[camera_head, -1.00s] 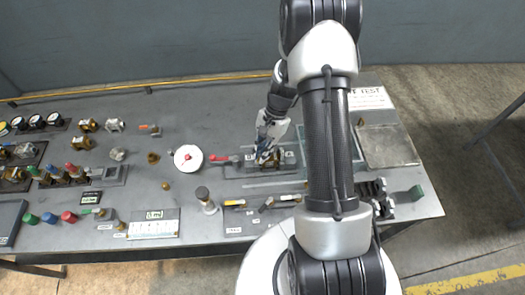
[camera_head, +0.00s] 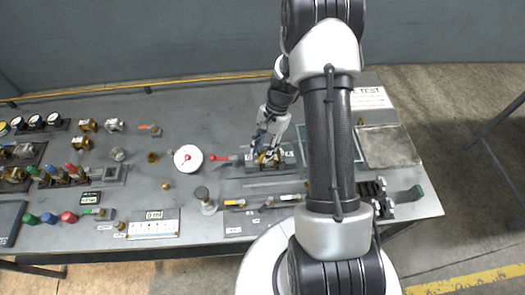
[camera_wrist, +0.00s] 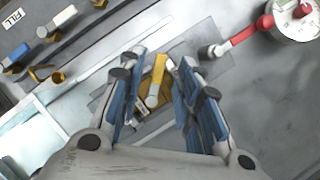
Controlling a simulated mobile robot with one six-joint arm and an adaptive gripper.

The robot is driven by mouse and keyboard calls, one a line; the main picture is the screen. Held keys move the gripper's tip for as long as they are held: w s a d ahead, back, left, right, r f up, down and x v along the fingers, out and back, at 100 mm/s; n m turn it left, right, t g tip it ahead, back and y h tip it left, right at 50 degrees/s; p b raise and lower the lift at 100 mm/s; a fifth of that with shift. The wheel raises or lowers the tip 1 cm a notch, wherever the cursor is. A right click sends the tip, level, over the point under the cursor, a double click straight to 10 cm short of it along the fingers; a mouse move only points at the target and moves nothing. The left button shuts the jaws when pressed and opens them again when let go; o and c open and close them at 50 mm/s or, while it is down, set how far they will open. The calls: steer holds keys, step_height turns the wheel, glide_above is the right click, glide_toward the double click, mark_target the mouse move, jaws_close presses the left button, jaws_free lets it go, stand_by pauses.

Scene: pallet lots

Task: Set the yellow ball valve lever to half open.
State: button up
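The yellow ball valve (camera_head: 268,157) sits on a dark mount on the grey bench, under my gripper (camera_head: 266,149). In the wrist view its yellow lever (camera_wrist: 156,76) lies between the blue-padded fingers of my gripper (camera_wrist: 161,58). The fingers are apart, one on each side of the lever, with gaps visible on both sides. The lever points roughly up the wrist picture, a little tilted. The lower part of the valve is partly hidden by the fingers and palm.
A red lever (camera_wrist: 238,38) runs toward a round white gauge (camera_wrist: 298,18) close to the right finger. A clear-sided tray (camera_head: 318,150) stands right of the valve.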

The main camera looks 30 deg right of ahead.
steer(key=v, duration=1.1)
steer(key=shift+d+f, duration=0.1)
